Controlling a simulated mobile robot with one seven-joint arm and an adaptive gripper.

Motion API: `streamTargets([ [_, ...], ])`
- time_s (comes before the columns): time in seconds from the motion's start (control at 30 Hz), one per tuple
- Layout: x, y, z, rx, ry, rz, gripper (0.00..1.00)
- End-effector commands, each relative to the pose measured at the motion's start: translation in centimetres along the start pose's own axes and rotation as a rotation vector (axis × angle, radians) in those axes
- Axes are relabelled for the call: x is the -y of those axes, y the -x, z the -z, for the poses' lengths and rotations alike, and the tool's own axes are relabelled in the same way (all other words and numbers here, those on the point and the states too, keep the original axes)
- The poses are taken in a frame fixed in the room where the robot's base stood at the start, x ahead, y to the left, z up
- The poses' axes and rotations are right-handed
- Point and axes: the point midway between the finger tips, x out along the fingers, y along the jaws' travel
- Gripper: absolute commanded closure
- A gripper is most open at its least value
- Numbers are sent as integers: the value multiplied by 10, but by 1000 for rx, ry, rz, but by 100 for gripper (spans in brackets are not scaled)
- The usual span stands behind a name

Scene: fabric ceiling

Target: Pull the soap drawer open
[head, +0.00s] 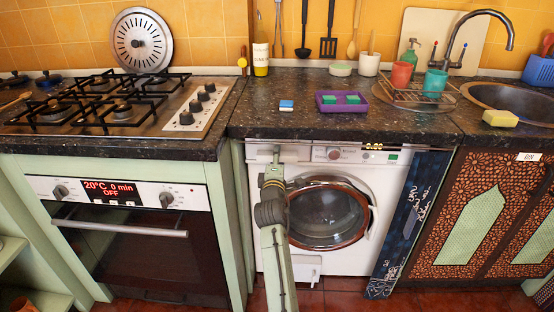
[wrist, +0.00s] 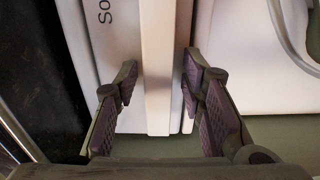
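The washing machine (head: 283,220) stands under the counter, with its soap drawer (head: 294,153) at the upper left of its front. My gripper (head: 272,160) is at that drawer front and hides part of it. In the wrist view the white drawer front (wrist: 116,30) carries lettering that begins "So". A pale raised bar (wrist: 158,60), which looks like the drawer's handle, stands between the two fingers of my gripper (wrist: 160,80). The fingers are apart, one on each side of the bar. A small gap shows at the left finger; contact on the right is unclear.
The dark countertop (head: 260,125) overhangs just above the drawer. An oven (head: 130,215) is on the left. A dark patterned towel (head: 408,220) hangs at the machine's right side. A purple tray (head: 342,106) and a small blue-and-white block (head: 286,105) lie on the counter.

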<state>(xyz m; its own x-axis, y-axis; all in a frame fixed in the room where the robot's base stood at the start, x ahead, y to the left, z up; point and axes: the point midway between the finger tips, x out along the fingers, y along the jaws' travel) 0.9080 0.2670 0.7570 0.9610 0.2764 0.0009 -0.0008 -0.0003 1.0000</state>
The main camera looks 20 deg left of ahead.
Motion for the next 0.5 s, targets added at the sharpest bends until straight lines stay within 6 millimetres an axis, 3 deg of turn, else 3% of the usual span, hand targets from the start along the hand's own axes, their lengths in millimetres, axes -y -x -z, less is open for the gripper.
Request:
streamTargets([
  [0.2,0,0,0,0,0,0,64],
  [0.5,0,0,0,0,0,1,84],
])
